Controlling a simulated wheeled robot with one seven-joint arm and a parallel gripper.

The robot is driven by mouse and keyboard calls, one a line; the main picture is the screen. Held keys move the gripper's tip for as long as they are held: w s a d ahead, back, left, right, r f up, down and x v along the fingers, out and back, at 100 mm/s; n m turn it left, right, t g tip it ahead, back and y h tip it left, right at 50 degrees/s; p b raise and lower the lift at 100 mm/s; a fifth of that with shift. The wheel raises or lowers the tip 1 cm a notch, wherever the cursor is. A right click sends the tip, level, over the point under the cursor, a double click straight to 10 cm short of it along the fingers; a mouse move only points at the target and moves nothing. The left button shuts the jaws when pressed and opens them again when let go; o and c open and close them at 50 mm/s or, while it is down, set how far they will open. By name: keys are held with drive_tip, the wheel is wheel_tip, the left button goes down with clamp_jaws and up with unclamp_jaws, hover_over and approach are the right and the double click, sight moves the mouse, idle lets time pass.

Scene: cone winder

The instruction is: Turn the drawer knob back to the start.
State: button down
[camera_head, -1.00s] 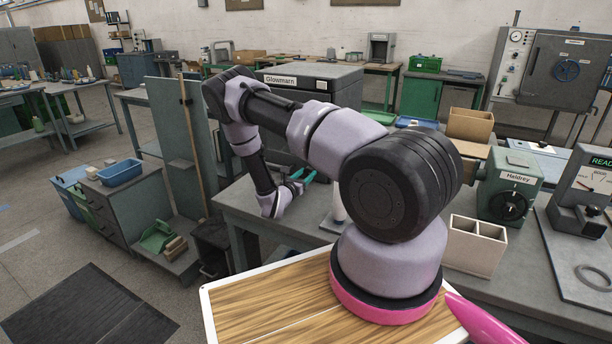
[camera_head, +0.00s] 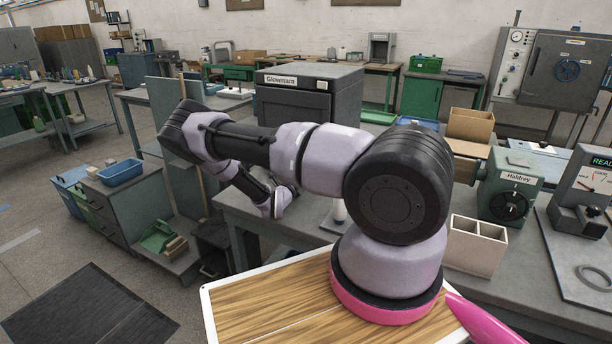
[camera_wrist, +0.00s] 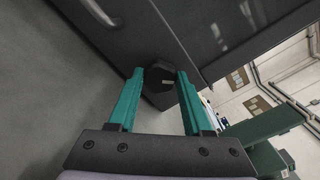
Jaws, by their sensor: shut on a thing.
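The drawer knob (camera_wrist: 156,92) is a dark, faceted knob with a small pale mark, on the dark front of a cabinet in the wrist view. My gripper (camera_wrist: 160,72) has teal fingers, one on each side of the knob, and is shut on it. In the head view the dark grey cabinet (camera_head: 340,80) with a name label stands on the bench behind my arm. The knob and my fingers are hidden there by my wrist and arm.
The grey bench (camera_head: 285,222) runs under the cabinet. A beige divided box (camera_head: 474,250), a green Haldrey unit (camera_head: 508,185) and a cardboard box (camera_head: 470,125) stand to the right. A green panel (camera_head: 165,110) stands left of the bench.

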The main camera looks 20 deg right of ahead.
drive_tip(key=n, duration=0.3)
drive_tip(key=shift+a+n, duration=0.1)
drive_tip(key=shift+n, duration=0.3)
drive_tip(key=shift+f+n, duration=0.1)
drive_tip(key=shift+n, duration=1.8)
drive_tip(key=shift+c, duration=1.6)
unclamp_jaws()
drive_tip(key=v, duration=1)
drive_tip(key=shift+s+a, duration=0.25)
